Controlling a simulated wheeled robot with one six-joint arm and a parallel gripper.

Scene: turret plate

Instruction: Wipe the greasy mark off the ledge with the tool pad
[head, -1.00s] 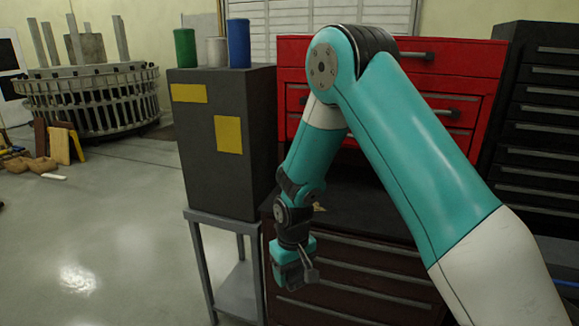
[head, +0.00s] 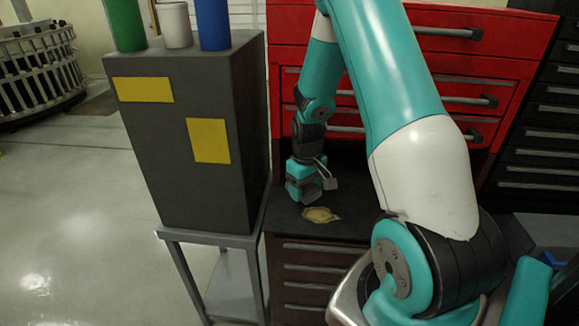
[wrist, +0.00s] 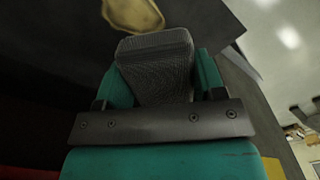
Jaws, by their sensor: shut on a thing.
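The greasy mark (head: 321,215) is a yellowish-tan patch on the dark ledge (head: 350,225), the top of the brown drawer cabinet. It also shows at the top of the wrist view (wrist: 134,14). My gripper (head: 310,190) is just above the ledge, behind and a little left of the mark in the head view. It is shut on the tool pad (wrist: 155,65), a grey ribbed block between the teal fingers in the wrist view. The pad appears beside the mark, not over it. I cannot tell whether the pad touches the ledge.
A tall dark box (head: 195,150) with yellow labels stands on a grey stand (head: 200,238) left of the ledge. Green, white and blue cylinders (head: 213,25) stand on it. A red drawer chest (head: 460,75) rises behind the ledge. Open floor lies at left.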

